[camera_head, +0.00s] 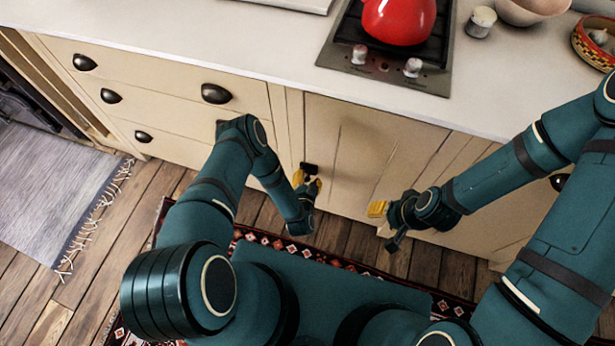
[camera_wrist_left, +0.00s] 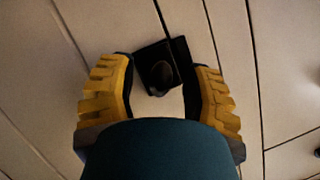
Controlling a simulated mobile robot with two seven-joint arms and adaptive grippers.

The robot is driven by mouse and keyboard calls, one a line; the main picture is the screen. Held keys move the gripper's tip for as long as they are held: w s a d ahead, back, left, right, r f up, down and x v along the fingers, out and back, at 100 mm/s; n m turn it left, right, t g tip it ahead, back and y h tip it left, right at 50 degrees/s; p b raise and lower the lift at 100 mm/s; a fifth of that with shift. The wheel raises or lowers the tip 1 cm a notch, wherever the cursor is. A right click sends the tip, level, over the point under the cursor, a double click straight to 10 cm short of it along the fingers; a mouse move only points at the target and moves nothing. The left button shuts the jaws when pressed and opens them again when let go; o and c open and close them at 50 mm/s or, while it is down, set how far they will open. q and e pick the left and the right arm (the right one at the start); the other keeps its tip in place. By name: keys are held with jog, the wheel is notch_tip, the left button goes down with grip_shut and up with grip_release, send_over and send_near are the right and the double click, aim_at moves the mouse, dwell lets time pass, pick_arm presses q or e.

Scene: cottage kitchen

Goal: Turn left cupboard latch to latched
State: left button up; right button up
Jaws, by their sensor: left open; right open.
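The left cupboard latch (camera_head: 309,168) is a small black fitting on the cream cupboard front, beside the seam at the left edge of the cupboard door (camera_head: 350,150). My right gripper (camera_head: 382,220) is open and empty in front of the cupboard, to the right of the latch.
Drawers with black cup handles (camera_head: 216,94) are left of the cupboard. The pale worktop (camera_head: 240,50) above carries a hob (camera_head: 340,60) with a red kettle (camera_head: 398,20), a bowl (camera_head: 530,10) and a basket (camera_head: 594,42). A patterned rug (camera_head: 350,265) lies on the wooden floor.

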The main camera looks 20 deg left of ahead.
pick_arm(q)
jog(key=shift+o, duration=0.2)
grip_shut()
jog(key=shift+a+r+n+h, duration=0.1)
jog(key=shift+n+h, duration=0.3)
jog(key=shift+n, duration=0.2)
jog(key=shift+w+n+h, duration=0.1)
jog(key=shift+n+h, duration=0.9)
jog(key=shift+n, duration=0.4)
